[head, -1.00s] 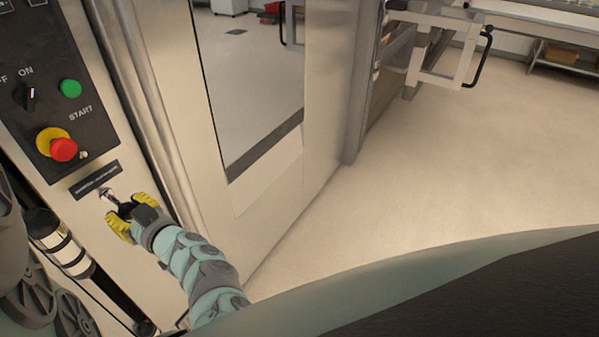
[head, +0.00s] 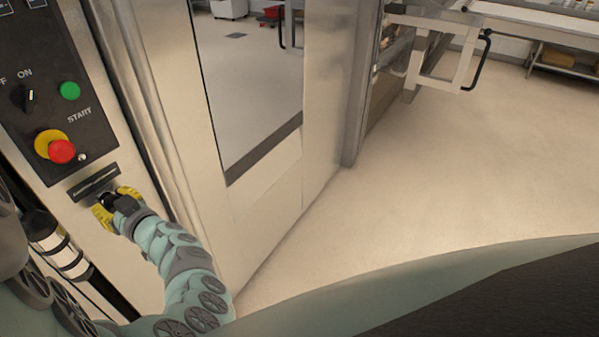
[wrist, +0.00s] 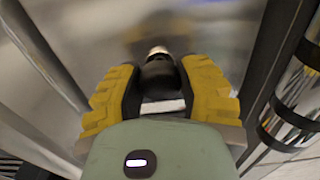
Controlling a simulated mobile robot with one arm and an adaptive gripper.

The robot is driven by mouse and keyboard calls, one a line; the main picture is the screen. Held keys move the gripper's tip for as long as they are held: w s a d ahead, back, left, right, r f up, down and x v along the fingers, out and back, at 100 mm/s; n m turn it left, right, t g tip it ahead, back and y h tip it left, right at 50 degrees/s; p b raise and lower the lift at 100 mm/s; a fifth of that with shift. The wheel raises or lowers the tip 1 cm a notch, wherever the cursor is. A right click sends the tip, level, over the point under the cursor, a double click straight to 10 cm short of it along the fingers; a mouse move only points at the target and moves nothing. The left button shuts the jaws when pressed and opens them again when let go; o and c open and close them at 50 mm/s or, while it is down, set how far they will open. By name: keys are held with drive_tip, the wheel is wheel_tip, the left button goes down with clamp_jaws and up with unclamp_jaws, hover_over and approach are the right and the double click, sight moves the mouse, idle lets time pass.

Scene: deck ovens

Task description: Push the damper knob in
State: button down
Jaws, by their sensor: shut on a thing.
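The damper knob (wrist: 158,74) is a dark rounded knob on a short shiny metal stem, seen between my yellow fingers in the wrist view. My gripper (head: 115,204) is shut on the knob, one finger on each side. In the head view it sits close against the pale metal oven panel, just below a dark label slot (head: 94,183). There the fingers hide most of the knob and stem, so the gap to the panel is hard to judge.
Above is a black control panel with a red emergency button (head: 61,151), a green start button (head: 70,90) and an ON/OFF switch (head: 22,97). A tall oven door with a window (head: 245,80) stands to the right. The floor (head: 440,170) beyond is clear.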

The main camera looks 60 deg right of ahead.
drive_tip(key=shift+f, duration=0.1)
drive_tip(key=c, duration=0.5)
unclamp_jaws()
drive_tip(key=shift+w, duration=0.1)
drive_tip(key=s, duration=1.2)
drive_tip(key=shift+d, duration=0.25)
drive_tip(key=shift+a+r, duration=0.1)
drive_tip(key=shift+r, duration=0.1)
